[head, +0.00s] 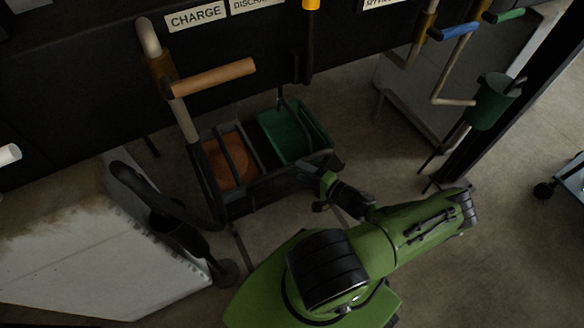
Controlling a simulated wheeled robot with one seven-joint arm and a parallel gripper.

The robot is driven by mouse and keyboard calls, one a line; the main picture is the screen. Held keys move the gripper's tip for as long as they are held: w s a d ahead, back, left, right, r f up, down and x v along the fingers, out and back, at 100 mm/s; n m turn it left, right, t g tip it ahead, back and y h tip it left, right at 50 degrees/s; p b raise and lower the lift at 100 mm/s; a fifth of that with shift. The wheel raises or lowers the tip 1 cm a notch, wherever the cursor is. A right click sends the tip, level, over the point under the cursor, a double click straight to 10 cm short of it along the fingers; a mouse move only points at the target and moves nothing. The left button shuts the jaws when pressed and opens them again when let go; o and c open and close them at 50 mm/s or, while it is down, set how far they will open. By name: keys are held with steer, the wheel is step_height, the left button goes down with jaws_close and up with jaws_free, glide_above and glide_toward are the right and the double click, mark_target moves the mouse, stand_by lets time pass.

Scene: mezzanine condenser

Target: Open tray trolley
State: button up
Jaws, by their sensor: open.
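The tray trolley is a low dark frame (262,192) on the floor under the dark panel, holding an orange-brown tray (228,160) on the left and a green tray (292,130) on the right. A dark bar runs along its near side. My green arm reaches in from the lower right. My gripper (324,184) is open at the trolley's near right corner, close to the dark bar. I cannot tell whether it touches the bar. The fingers are small and dark, and partly blend with the frame.
A pipe with an orange-brown lever (211,78) rises left of the trolley. A pale slab-like block (90,240) and dark pipe stand at the left. A green bucket-like cup (493,101) and a blue-handled pipe (455,31) are at the right. Floor at the lower right is clear.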

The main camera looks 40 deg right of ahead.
mark_target(292, 167)
steer(key=w, duration=0.3)
steer(key=w+f, duration=0.1)
steer(key=w, duration=0.1)
steer(key=shift+a+b, duration=0.25)
steer(key=shift+b, duration=0.1)
steer(key=shift+s, duration=0.1)
steer(key=shift+c, duration=0.5)
jaws_close()
